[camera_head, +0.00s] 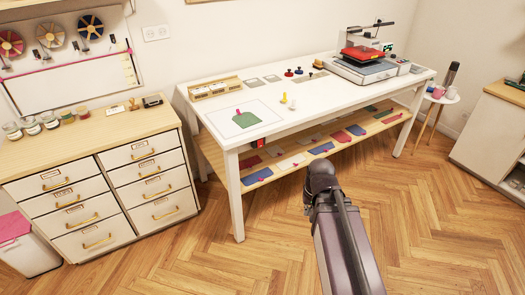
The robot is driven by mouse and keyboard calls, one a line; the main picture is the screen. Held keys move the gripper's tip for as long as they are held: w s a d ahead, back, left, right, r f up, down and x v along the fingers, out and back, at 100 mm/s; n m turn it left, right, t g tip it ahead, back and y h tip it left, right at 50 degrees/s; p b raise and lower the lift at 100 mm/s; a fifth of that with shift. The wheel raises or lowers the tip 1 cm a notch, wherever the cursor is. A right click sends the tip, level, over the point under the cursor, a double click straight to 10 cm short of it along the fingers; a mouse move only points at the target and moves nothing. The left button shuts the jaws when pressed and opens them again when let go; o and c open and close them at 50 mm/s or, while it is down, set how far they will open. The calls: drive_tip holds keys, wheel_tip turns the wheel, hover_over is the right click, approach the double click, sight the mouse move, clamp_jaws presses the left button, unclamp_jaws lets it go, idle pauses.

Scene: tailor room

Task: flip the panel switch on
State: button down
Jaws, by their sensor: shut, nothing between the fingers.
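No panel switch can be made out with certainty. A small red and black fitting (260,142) hangs under the front edge of the white table (225,118); I cannot tell whether it is the switch or its position. A white double plate (156,33) is on the wall behind the table, too small to read. The heat press (366,56) at the table's far right end has a small lit green display (388,46). My dark arm reaches up from the bottom, in front of the table. Its fingers do not show.
A drawer cabinet (127,206) stands left of the table. Colored sheets lie on the table's lower shelf (205,147). A stool (439,97) with cups is at the right. The wooden floor (235,268) in front is clear.

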sight(260, 144)
drive_tip(key=w+a+f+m+t+y+b, duration=0.35)
drive_tip(key=w+m+b, duration=0.25)
drive_tip(key=w, duration=0.3)
drive_tip(key=w+a+f+m+t+y+b, duration=0.25)
drive_tip(key=w+a+f+m+b, duration=0.2)
drive_tip(key=w+b, duration=0.35)
drive_tip(key=w+d+f+m+t+y+b, duration=0.1)
drive_tip(key=w+f+m+t+b, duration=0.1)
drive_tip(key=w+m+t+b, duration=0.5)
drive_tip(key=shift+w+d+m+t+b, duration=0.3)
drive_tip(key=shift+w+m+b, duration=2)
drive_tip(key=shift+w+m, duration=3.25)
drive_tip(key=shift+s+a, duration=0.1)
drive_tip(key=shift+s, duration=0.1)
drive_tip(key=b+x, duration=0.1)
drive_tip(key=x, duration=1.3)
drive_tip(key=shift+a+r+b, duration=0.15)
drive_tip(key=shift+r+b, duration=0.1)
drive_tip(key=shift+b, duration=0.1)
